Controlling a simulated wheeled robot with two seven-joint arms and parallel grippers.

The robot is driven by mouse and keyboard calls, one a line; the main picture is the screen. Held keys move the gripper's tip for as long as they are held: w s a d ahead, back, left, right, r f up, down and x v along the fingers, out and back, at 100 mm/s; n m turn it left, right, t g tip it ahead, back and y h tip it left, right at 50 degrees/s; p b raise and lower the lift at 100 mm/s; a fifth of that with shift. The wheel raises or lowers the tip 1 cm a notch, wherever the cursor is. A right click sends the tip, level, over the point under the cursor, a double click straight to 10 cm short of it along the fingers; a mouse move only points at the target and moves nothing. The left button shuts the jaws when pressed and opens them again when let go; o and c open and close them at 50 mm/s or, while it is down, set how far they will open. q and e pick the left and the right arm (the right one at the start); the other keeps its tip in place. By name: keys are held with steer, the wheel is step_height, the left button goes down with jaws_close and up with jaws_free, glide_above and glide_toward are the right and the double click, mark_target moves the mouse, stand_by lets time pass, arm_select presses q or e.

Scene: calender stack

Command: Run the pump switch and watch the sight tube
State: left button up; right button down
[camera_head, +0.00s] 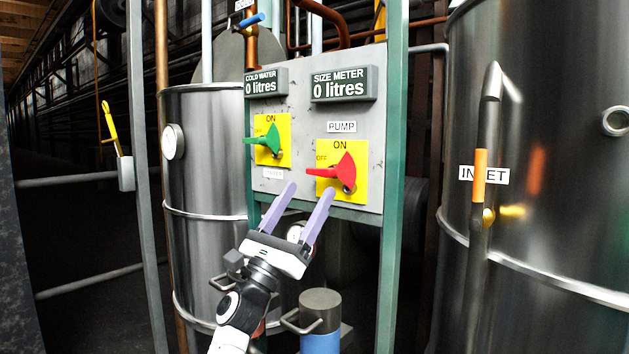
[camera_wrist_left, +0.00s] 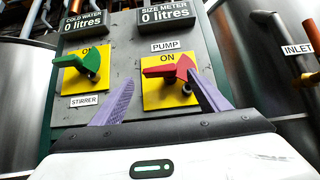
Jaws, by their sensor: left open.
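The pump switch (camera_head: 340,172) is a red handle on a yellow ON/OFF plate below the PUMP label. Its narrow end points left, near OFF. It also shows in the left wrist view (camera_wrist_left: 170,72). My left gripper (camera_head: 310,189) is open and empty, its two purple fingers pointing up at the panel just below the switch. In the left wrist view the fingers (camera_wrist_left: 161,80) appear on either side of the red handle's lower part; I cannot tell whether they touch it. I cannot pick out the sight tube for certain. My right gripper is not in view.
A green STIRRER switch (camera_head: 268,140) sits left on the same grey panel. Above are COLD WATER (camera_head: 264,83) and SIZE METER (camera_head: 342,86) displays, both reading 0 litres. Steel tanks flank the panel; an orange-sleeved INLET pipe (camera_head: 480,175) stands right. Green posts frame the panel.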

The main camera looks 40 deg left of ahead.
mark_target(330, 170)
arm_select(q)
steer(key=shift+x, duration=2.1)
